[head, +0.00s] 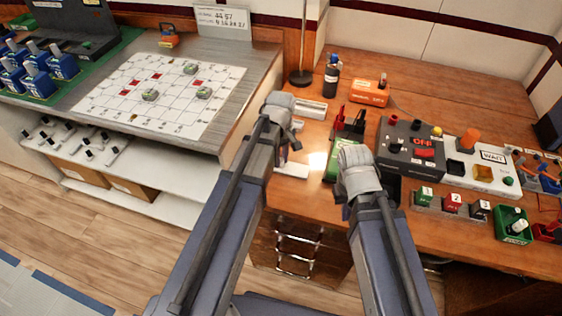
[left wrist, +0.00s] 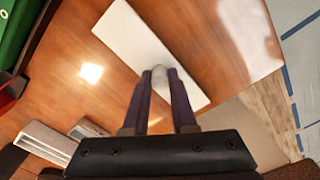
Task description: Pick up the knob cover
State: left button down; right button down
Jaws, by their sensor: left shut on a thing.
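My left gripper (head: 292,142) is over the wooden desk, left of the control panels. In the left wrist view its two fingers (left wrist: 160,80) are shut on a small grey, rounded thing, which looks like the knob cover (left wrist: 160,71). A white plate (left wrist: 140,38) lies behind it on the desk; I cannot tell whether the cover touches it. The plate also shows partly in the head view (head: 291,170). In the head view the cover is hidden or too small to tell. My right gripper (head: 358,172) is by the black panel; its fingers are hidden.
A black panel (head: 398,158) with a red switch and a white WAIT panel (head: 485,172) stand on the right. A pale tray (head: 311,108) lies behind my left gripper. A grid board (head: 160,92) is on the left counter. Bare desk shows at the back right.

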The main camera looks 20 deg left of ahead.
notch_tip(320, 180, up, 10)
jog(key=p, duration=1)
